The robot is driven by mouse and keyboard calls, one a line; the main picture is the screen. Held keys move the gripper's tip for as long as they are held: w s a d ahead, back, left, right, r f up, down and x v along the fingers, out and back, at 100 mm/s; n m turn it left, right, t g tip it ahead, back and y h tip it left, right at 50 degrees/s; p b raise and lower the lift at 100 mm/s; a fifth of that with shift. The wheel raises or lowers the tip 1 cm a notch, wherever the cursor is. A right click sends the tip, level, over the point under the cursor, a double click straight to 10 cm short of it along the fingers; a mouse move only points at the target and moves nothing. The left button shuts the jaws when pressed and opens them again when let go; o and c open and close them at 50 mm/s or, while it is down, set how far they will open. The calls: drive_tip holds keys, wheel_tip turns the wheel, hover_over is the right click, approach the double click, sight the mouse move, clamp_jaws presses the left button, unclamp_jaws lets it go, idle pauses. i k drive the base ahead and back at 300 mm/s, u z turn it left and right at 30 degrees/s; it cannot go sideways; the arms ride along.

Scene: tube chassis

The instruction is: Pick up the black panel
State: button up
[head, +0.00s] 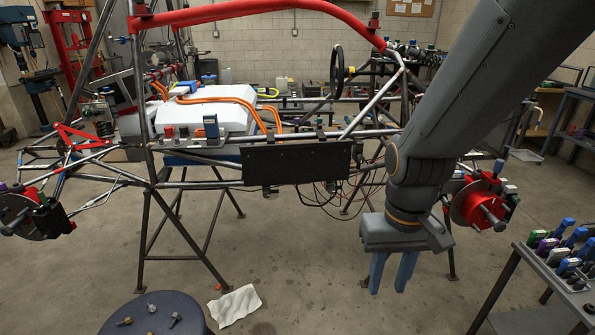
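The black panel (296,163) is a flat, dark rectangle on the near side of the tube chassis (190,186). It sits upright along a side tube, and cables hang below and to the right of it. My gripper (391,275) is to the right of the panel and lower in the picture, with its two blue fingers pointing down. The fingers are apart with a gap between them, and nothing shows in the gap. My arm covers part of the chassis at the right.
A round dark stool (155,316) with several small metal parts stands at the bottom left. A white cloth (235,305) lies on the floor beside it. A cart (540,285) with several coloured items is at the right. Floor in front of the chassis is mostly clear.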

sight(322, 160)
drive_tip(key=k, duration=0.55)
drive_tip(key=z, duration=0.45)
drive_tip(key=i, duration=2.5)
drive_tip(key=u, duration=2.2)
